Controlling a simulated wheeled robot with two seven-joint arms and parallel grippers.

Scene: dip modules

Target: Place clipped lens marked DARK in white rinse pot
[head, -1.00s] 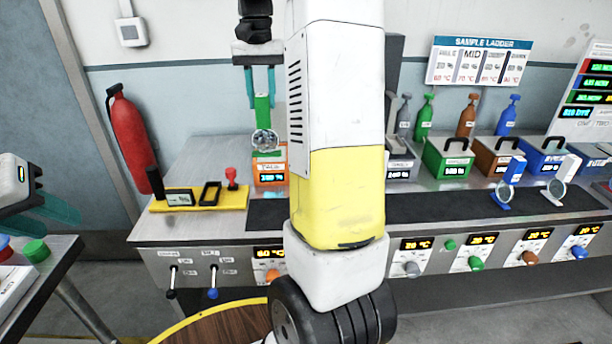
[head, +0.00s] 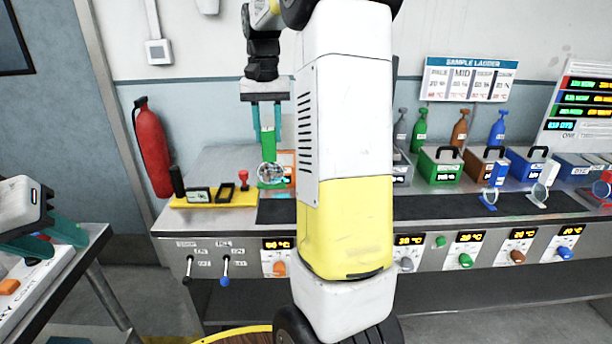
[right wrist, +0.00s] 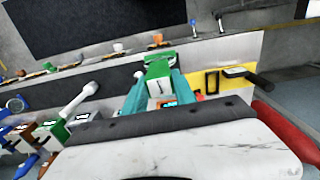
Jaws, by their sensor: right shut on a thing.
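My right gripper (head: 267,116) hangs above the bench's left part, shut on a green clip (head: 268,143). The clip holds a round, glassy lens (head: 270,174) at its lower end, in front of an orange box. The right wrist view also shows the green clip (right wrist: 158,70) between the teal fingers; its mark is too small to read. A blue clipped lens (head: 492,186) and a white clipped lens (head: 541,186) stand on the bench at right. I cannot make out a white rinse pot. My left gripper (head: 45,238) is open and empty over the side cart.
A yellow tray (head: 214,201) with small tools lies left of the held lens. Handled boxes in green (head: 441,168), brown and blue line the bench's back right. My white and yellow arm hides the bench's middle. A red extinguisher (head: 152,148) hangs at left.

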